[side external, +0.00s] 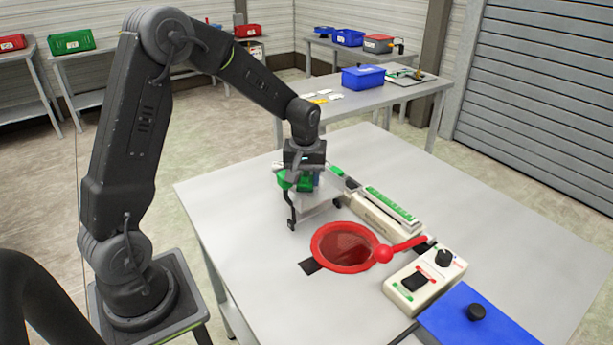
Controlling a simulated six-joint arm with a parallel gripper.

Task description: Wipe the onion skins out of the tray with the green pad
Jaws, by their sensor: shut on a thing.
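My gripper (297,205) points down over the back-left part of the grey table. It is shut on a green thing (303,182), which looks like the green pad, though the gripper partly hides it. A pale, boxy piece (322,208) stands just below and beside the gripper. I cannot tell whether it is the tray, or whether the pad touches it. No onion skins can be made out at this size.
A red-rimmed round dish (322,262) lies in front of the gripper, with a red-handled piece (405,246) beside it. A beige unit with a green strip (391,205), a control box (402,294) and a blue box (452,318) line the right. The table's back right is clear.

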